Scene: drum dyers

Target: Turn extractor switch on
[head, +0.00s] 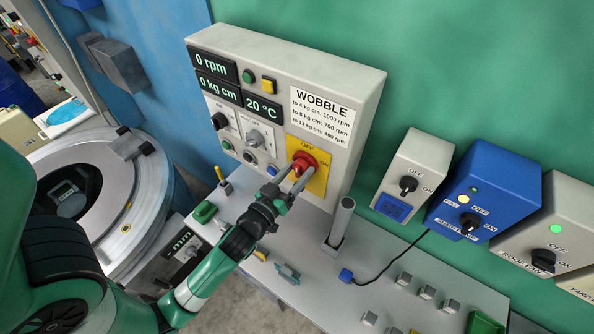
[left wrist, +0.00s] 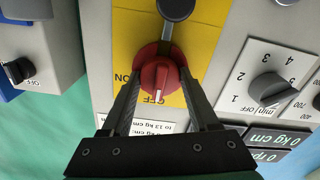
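A red rotary knob (head: 303,161) sits on a yellow plate (head: 317,182) marked OFF at the top and ON at the right, on the white control box (head: 365,98). In the left wrist view, which is upside down, the red knob (left wrist: 158,76) has its white mark toward the box's top, the OFF side. My left gripper (head: 291,180) is at the knob, its fingers apart and on either side of it. In the left wrist view, the left gripper (left wrist: 158,80) straddles the knob; I cannot tell whether the fingers touch it. My right gripper is not in view.
Grey knobs (head: 256,138) and small buttons are left of the plate. A grey switch box (head: 412,173), a blue sump pump box (head: 478,206) and a roof fan box (head: 552,230) stand to the right.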

